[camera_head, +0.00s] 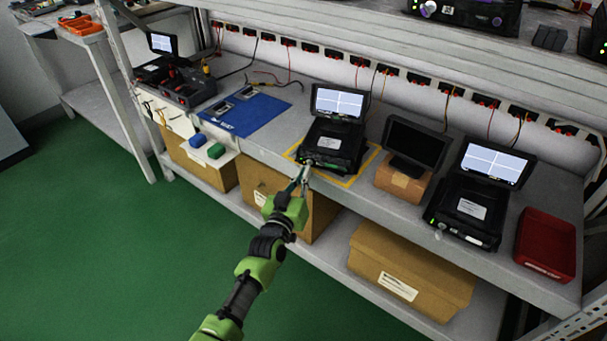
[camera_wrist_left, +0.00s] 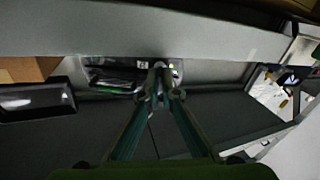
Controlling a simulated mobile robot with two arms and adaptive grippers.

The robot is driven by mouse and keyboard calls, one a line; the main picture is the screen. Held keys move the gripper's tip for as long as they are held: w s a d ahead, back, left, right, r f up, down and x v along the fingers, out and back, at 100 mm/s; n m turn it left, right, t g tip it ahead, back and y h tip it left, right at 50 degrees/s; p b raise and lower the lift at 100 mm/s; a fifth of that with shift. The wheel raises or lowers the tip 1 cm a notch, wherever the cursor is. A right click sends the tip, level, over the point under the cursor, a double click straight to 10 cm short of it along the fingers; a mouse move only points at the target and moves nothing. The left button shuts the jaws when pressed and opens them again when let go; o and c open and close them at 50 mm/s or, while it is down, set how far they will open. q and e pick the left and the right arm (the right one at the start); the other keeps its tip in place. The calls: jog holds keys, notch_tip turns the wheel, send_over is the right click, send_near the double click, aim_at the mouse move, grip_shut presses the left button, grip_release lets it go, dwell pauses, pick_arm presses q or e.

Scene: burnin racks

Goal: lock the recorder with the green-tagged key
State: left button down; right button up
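A black recorder (camera_head: 328,149) with a lit screen (camera_head: 339,103) stands inside a yellow outlined square on the bench. Small green marks show along its front edge. My left gripper (camera_head: 305,178) is at the front left of this recorder, very close to it; contact cannot be told. In the left wrist view, the fingers of my left gripper (camera_wrist_left: 160,80) converge at the tips in front of a dark device front. Whether a thing is between the tips is too small and dark to tell. No green-tagged key can be made out. My right gripper is not in view.
A second recorder (camera_head: 468,207) with a lit screen stands to the right, beside a red bin (camera_head: 545,244). A dark monitor (camera_head: 415,143) stands on a brown box (camera_head: 401,184). A blue mat (camera_head: 245,113) lies to the left. Cardboard boxes (camera_head: 410,270) fill the shelf below.

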pick_arm(q)
jog(key=n, duration=0.6)
jog(key=shift+f+b, duration=0.1)
jog(key=shift+b, duration=0.25)
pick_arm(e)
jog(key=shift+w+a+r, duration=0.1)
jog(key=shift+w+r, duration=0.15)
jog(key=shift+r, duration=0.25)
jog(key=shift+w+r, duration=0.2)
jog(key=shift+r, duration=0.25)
pick_arm(q)
jog(key=shift+n, duration=0.3)
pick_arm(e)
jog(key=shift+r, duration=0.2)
pick_arm(q)
jog(key=c, duration=2.3)
grip_release()
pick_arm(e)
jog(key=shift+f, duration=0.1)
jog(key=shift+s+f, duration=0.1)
